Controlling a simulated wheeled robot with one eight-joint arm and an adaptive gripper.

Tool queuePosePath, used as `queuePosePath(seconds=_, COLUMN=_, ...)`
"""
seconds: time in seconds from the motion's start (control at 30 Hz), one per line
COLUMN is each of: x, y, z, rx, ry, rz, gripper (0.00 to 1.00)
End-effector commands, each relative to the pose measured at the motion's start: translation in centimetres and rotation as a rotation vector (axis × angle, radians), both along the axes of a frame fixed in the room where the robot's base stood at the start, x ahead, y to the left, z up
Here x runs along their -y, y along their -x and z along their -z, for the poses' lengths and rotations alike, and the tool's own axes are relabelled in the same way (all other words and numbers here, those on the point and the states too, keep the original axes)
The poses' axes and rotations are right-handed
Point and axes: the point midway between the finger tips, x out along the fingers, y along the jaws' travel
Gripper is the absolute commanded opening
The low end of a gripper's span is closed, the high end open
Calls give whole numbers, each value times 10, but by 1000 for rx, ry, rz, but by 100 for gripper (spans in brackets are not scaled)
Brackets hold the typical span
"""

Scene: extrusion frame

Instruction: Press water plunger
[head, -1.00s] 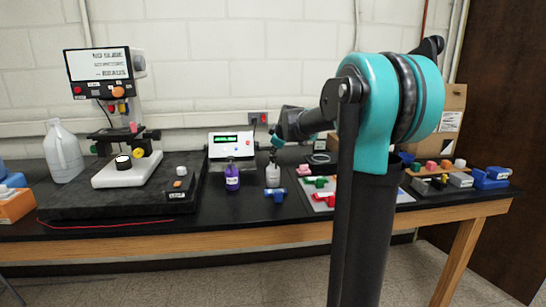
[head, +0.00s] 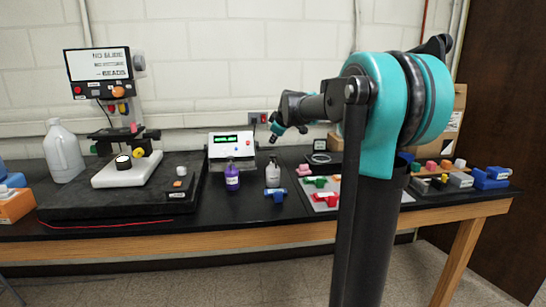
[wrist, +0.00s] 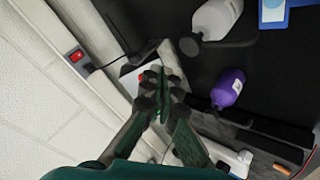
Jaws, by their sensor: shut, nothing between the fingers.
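A pale grey pump bottle (head: 273,176) with a dark top stands upright on the black bench. It also shows at the top of the wrist view (wrist: 217,17), with its dark plunger (wrist: 190,45) toward my gripper. A purple pump bottle (head: 232,178) stands to its left and shows in the wrist view (wrist: 228,88) too. I cannot read which label says water. My gripper (head: 273,138) is above the pale bottle, apart from its top. In the wrist view my gripper (wrist: 160,77) has its fingers together, with nothing seen between them.
A white device with a green display (head: 231,146) stands behind the bottles. A blue clamp-like part (head: 275,194) lies in front. A microscope-like stand (head: 122,170) is on the black slab at left. A tray of coloured parts (head: 325,198) lies at right.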

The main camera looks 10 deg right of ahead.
Motion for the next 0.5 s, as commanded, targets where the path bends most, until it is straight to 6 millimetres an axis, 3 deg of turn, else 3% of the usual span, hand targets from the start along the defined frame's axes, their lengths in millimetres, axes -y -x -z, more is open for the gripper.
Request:
queuePosePath(seconds=0.2, x=0, y=0, z=-17, rx=0, ry=0, rz=0, gripper=0)
queuePosePath(seconds=0.5, x=0, y=0, z=-21, rx=0, ry=0, rz=0, gripper=0)
